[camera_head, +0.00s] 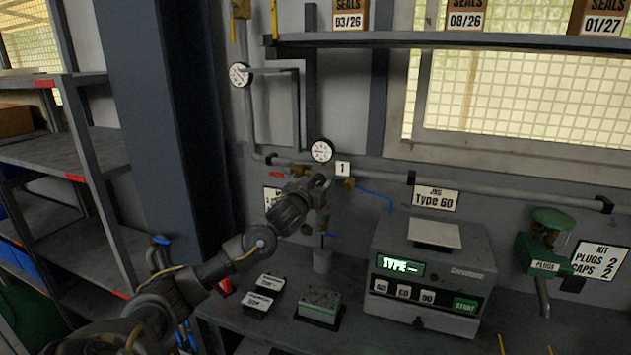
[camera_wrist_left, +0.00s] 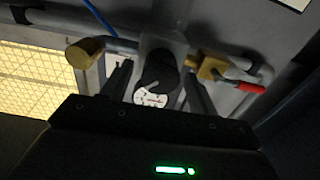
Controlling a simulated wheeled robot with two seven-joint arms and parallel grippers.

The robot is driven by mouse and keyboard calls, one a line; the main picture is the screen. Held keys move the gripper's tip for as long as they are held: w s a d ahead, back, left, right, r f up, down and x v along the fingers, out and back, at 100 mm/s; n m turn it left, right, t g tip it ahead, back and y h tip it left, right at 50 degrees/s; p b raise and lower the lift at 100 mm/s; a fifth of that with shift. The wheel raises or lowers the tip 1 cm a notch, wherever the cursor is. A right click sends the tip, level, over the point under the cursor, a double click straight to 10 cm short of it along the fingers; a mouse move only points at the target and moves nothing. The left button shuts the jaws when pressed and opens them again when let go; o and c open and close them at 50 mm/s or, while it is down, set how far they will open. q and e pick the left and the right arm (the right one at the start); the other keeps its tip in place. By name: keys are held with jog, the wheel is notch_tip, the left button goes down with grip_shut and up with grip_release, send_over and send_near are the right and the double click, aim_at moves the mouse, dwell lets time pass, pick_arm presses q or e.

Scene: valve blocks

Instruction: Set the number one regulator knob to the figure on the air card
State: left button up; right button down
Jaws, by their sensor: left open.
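My left gripper (camera_head: 318,183) is at the pipe fitting under a white round gauge (camera_head: 321,150). In the left wrist view its two open fingers (camera_wrist_left: 159,88) stand on either side of a dark round knob (camera_wrist_left: 155,70), which I take to be the regulator knob. I cannot tell whether the fingers touch it. The gauge also shows in the left wrist view (camera_wrist_left: 150,99), next to the knob. A small white tag (camera_head: 342,168) is right of the gauge. I cannot identify the air card; a wall card (camera_head: 272,195) is partly hidden by my arm. My right gripper is not in view.
A red valve handle (camera_wrist_left: 250,87) and a brass fitting (camera_wrist_left: 84,53) flank the knob. Below are small cards (camera_head: 268,283), a green-topped block (camera_head: 319,304) and a machine with a green display (camera_head: 400,265). A shelf (camera_head: 450,40) runs above.

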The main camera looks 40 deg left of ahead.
pick_arm(q)
jog(key=shift+w, duration=0.15)
jog(key=shift+c, duration=0.3)
jog(key=c, duration=0.9)
